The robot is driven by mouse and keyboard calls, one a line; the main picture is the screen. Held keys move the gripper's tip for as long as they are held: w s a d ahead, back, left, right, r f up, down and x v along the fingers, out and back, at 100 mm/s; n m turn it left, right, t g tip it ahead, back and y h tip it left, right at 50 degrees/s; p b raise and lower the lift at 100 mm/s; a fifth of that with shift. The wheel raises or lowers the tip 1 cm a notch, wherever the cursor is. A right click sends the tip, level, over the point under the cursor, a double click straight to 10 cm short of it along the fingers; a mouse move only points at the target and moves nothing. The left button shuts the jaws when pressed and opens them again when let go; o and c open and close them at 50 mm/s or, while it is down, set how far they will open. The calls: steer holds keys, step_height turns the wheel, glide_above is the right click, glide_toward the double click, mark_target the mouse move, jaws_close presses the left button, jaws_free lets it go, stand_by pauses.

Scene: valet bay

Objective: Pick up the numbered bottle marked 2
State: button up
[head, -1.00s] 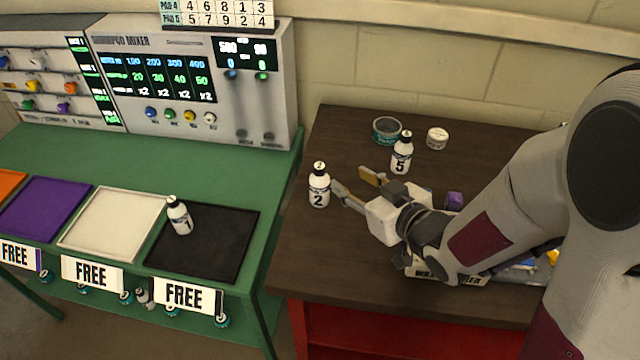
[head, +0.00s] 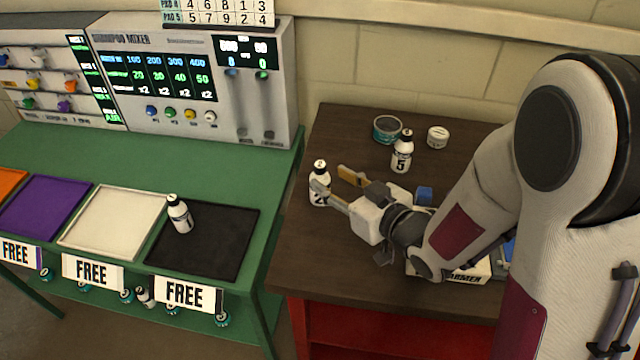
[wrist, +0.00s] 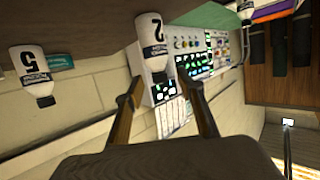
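The bottle marked 2 (head: 319,170) is white with a dark cap and stands upright near the left edge of the brown table. In the head view a finger of my gripper (head: 334,184) partly covers its label. My gripper is open, its two fingers apart and pointing toward the bottle. In the wrist view the bottle marked 2 (wrist: 152,38) appears upside down, beyond and between the fingertips (wrist: 158,97), with nothing held. I cannot tell whether a finger touches it.
A bottle marked 5 (head: 402,152) stands behind to the right, near a teal tin (head: 387,129) and a white jar (head: 438,136). A blue block (head: 424,195) is beside my arm.

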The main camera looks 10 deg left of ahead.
mark_target(324, 171)
steer(key=shift+w+a+f, duration=0.1)
steer(key=shift+w+a, duration=0.1)
steer(key=shift+a, duration=0.05)
steer(key=shift+r+x, duration=0.15)
steer(key=shift+x, duration=1.15)
steer(key=shift+r+x, duration=0.15)
steer(key=shift+x, duration=1.15)
steer(key=shift+w, duration=0.2)
jaws_close()
